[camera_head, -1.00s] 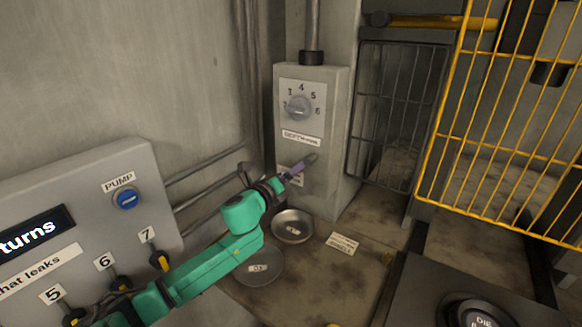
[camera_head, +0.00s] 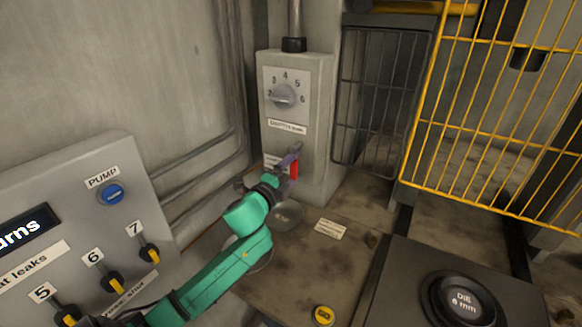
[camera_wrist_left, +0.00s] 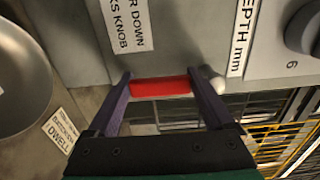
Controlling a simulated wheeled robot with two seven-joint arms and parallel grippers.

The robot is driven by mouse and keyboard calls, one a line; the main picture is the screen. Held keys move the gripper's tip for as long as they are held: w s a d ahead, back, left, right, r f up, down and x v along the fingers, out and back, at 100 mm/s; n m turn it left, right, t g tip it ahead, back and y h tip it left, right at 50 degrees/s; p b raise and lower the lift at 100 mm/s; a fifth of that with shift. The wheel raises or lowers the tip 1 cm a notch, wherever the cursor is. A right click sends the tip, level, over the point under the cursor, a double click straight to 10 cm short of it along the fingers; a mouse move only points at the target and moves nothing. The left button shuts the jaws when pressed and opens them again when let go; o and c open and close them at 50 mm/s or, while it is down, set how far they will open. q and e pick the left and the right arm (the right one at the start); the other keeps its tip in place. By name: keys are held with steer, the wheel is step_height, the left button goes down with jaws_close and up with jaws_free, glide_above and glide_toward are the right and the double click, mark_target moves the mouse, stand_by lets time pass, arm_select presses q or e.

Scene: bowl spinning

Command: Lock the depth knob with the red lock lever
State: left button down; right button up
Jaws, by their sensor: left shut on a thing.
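The red lock lever (camera_head: 294,169) is on the lower front of the grey box. It shows in the left wrist view as a red bar (camera_wrist_left: 160,88) with a pale rounded end. My left gripper (camera_head: 289,163) is at the lever, its purple fingers (camera_wrist_left: 164,98) on both sides of the red bar and shut on it. The grey depth knob (camera_head: 283,95) is above on the numbered dial, apart from the gripper. Its edge shows at the upper right of the left wrist view (camera_wrist_left: 305,30). The fingers partly hide the lever in the head view. My right gripper is not in view.
A panel with a blue pump button (camera_head: 111,194) and yellow-tipped switches (camera_head: 150,252) is at left. Metal dishes (camera_head: 287,215) lie below the box, partly behind my arm. A yellow cage (camera_head: 490,130) stands at right, and a die block (camera_head: 460,298) is at lower right.

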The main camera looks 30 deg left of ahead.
arm_select(q)
steer(key=shift+d+f+n, duration=0.1)
steer(key=shift+n, duration=0.2)
jaws_free()
steer(key=shift+s, duration=0.1)
steer(key=s+b, duration=0.3)
steer(key=s, duration=1.1)
steer(key=shift+s, duration=0.25)
steer(key=shift+d, duration=0.1)
